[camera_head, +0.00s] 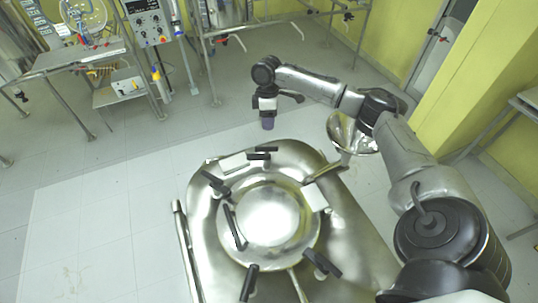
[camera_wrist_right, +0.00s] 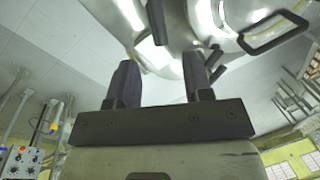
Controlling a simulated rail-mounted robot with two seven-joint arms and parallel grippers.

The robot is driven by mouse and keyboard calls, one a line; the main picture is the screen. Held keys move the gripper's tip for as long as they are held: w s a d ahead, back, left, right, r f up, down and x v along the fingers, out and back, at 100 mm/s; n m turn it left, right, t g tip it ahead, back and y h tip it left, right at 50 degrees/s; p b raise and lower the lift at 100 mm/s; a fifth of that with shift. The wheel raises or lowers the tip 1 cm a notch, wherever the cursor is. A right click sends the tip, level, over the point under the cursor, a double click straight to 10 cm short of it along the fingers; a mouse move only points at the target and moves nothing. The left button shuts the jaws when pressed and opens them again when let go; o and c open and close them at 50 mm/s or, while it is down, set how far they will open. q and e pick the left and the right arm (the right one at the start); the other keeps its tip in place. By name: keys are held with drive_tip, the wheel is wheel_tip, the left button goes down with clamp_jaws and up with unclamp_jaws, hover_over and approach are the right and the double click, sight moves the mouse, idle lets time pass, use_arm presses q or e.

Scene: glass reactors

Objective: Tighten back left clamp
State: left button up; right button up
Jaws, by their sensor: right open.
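The steel reactor (camera_head: 350,245) has a round lid (camera_head: 268,215) with several black-handled clamps around its rim. One black clamp handle (camera_head: 215,182) sits at the lid's back left, and another (camera_head: 262,152) is at the back. My right gripper (camera_head: 267,122) points down beyond the reactor's back edge, apart from the clamps. In the right wrist view its two dark fingers (camera_wrist_right: 161,72) are spread with nothing between them. The reactor's shiny metal (camera_wrist_right: 240,15) and black handles show beyond the fingertips there. My left gripper is not in view.
A long black handle (camera_head: 235,228) lies across the lid's left side. More clamp handles (camera_head: 322,263) stand at the front. A steel funnel-shaped vessel (camera_head: 350,133) is behind my right arm. A bench with equipment (camera_head: 75,58) stands at the back left. The floor left of the reactor is clear.

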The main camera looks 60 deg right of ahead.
sight(269, 149)
drive_tip(key=f, duration=0.4)
drive_tip(key=s+a+f, duration=0.1)
drive_tip(key=f, duration=0.8)
drive_tip(key=shift+s+a+b, duration=0.25)
drive_tip(key=shift+a+b, duration=0.1)
drive_tip(key=shift+b, duration=0.05)
drive_tip(key=shift+c, duration=0.3)
clamp_jaws()
